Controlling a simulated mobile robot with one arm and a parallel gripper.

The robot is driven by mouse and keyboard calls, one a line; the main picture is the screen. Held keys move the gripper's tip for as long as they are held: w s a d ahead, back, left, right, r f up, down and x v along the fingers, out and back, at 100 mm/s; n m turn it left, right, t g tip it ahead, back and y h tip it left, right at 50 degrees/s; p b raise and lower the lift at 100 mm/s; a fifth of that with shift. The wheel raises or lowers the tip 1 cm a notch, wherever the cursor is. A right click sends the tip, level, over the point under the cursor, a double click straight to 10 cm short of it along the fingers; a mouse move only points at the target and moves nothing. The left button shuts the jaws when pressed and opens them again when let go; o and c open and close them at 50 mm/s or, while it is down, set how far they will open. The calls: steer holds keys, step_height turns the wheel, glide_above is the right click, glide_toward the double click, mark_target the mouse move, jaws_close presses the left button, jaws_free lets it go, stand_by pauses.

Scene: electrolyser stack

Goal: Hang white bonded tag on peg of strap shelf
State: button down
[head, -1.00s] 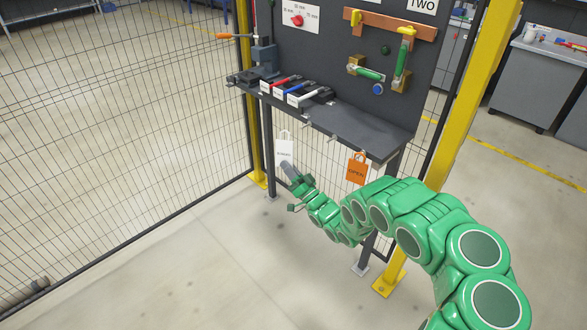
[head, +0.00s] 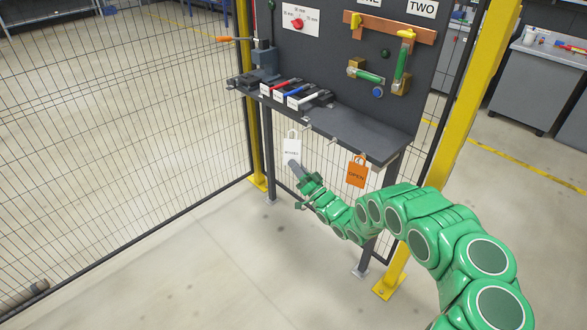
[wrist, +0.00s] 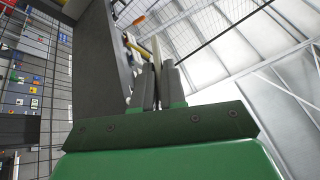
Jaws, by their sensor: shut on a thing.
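The white tag (head: 292,149), with small dark lettering and a loop on top, is upright just below the front edge of the strap shelf (head: 365,134). My gripper (head: 292,164) is shut on its lower part from below. Short pegs stick out of the shelf's front edge, one (head: 307,127) just right of the tag's loop and another (head: 332,140) farther right. I cannot tell whether the loop touches a peg.
An orange OPEN tag (head: 356,172) hangs from the shelf's front edge to the right. Holders with red, blue and white handles (head: 290,92) sit on the shelf's left part. A yellow post (head: 462,90) and wire fence (head: 120,100) bound the station. The floor in front is clear.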

steer(key=w+d+f, duration=0.1)
steer(key=w+d, duration=0.3)
steer(key=shift+f, duration=0.2)
stand_by(0.9)
steer(key=shift+w+d+f, duration=0.1)
steer(key=shift+d, duration=0.05)
stand_by(0.4)
steer(key=c, duration=1.1)
jaws_free()
steer(key=shift+d, duration=0.1)
steer(key=v, duration=0.8)
